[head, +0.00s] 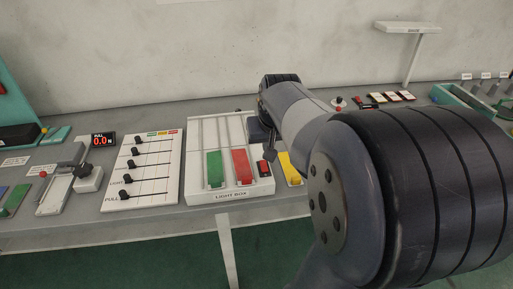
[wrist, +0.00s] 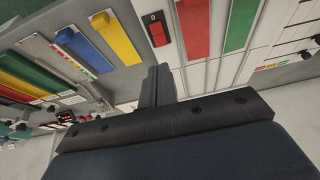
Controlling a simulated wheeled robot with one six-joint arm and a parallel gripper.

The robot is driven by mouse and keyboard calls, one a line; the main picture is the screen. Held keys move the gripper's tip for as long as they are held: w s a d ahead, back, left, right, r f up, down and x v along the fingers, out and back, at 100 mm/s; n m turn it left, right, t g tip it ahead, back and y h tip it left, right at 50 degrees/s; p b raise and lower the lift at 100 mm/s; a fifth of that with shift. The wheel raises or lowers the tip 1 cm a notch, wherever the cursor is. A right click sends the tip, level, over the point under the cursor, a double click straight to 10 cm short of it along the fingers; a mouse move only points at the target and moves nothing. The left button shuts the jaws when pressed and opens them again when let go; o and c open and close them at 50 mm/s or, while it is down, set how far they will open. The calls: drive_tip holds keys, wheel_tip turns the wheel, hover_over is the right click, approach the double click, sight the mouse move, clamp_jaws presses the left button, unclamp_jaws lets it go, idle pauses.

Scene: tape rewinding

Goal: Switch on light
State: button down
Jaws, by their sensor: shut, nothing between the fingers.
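The light box (head: 231,196) is a white panel on the bench, labelled LIGHT BOX, with a green block (head: 215,168) and a red block (head: 241,166) in its tracks. A small red rocker switch (head: 265,168) sits at its right edge. In the wrist view the switch (wrist: 158,32) sits in a dark frame with a 0 mark beside it. My gripper (wrist: 159,70) is shut and empty, its fingertips close to the switch but apart from it in the picture. In the head view my arm hides part of the box's right side.
A yellow block (head: 290,168) lies right of the box. A slider panel (head: 143,168) with black knobs stands to the left. A wall shelf (head: 408,27) and small devices are at the back right. The wall rises behind the bench.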

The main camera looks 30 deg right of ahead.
sight(264, 163)
drive_tip(key=x, duration=0.8)
drive_tip(key=shift+r, duration=0.1)
drive_tip(key=shift+w+g+p, duration=0.1)
drive_tip(key=shift+g+p, duration=0.2)
drive_tip(key=shift+p, duration=0.3)
drive_tip(key=shift+w+f, duration=0.1)
drive_tip(key=shift+f, duration=0.2)
